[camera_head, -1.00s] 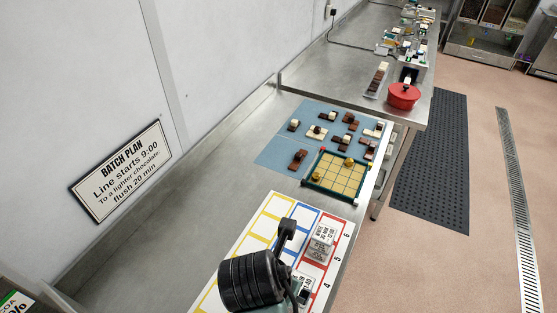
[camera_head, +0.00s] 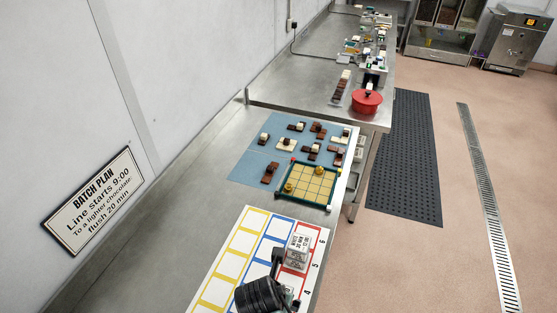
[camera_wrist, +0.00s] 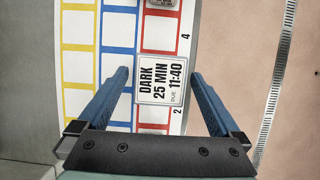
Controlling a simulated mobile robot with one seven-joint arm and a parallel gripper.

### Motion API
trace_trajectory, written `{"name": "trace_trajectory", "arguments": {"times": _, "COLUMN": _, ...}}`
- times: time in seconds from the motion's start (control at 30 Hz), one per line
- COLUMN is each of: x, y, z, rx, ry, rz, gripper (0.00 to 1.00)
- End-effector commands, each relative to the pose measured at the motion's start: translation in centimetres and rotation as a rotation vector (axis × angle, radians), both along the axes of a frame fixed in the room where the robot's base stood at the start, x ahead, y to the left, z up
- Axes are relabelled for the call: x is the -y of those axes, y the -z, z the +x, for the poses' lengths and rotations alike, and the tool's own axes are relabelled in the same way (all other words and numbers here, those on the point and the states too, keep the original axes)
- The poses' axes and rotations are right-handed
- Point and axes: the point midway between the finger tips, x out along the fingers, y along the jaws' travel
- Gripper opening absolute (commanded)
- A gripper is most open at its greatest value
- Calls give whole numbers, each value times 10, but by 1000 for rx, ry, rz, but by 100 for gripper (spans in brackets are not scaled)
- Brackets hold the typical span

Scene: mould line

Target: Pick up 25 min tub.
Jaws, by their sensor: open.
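The 25 min tub (camera_wrist: 160,83) shows in the wrist view with a white label reading DARK, 25 MIN, DUE 11:40. It sits in the red column of the white chart board (camera_wrist: 187,20), above the number 2. My gripper (camera_wrist: 158,76) is open, its two blue fingers apart on the left and right sides of the tub. I see no clear contact with it. In the head view my dark wrist hides most of that part of the board.
Another labelled tub (camera_head: 298,251) stands farther along the red column, near 5 and 6. Beyond are a yellow grid tray (camera_head: 333,190), a blue mat (camera_head: 243,177) with chocolate pieces, and a red pot (camera_head: 367,104). The bench's left side is bare.

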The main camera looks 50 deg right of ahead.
Motion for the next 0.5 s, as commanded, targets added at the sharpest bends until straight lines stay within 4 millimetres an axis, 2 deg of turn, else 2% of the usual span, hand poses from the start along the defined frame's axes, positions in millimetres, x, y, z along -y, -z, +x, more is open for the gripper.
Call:
{"name": "trace_trajectory", "arguments": {"times": 0.13, "x": 4, "y": 10, "z": 1, "rx": -1, "ry": 1, "rz": 0, "gripper": 100}}
{"name": "trace_trajectory", "arguments": {"times": 0.37, "x": 4, "y": 12, "z": 1, "rx": 0, "ry": 0, "rz": -1, "gripper": 100}}
{"name": "trace_trajectory", "arguments": {"times": 0.4, "x": 4, "y": 12, "z": 1, "rx": 0, "ry": 0, "rz": -1, "gripper": 98}}
{"name": "trace_trajectory", "arguments": {"times": 0.5, "x": 4, "y": 11, "z": 2, "rx": 0, "ry": 0, "rz": -1, "gripper": 80}}
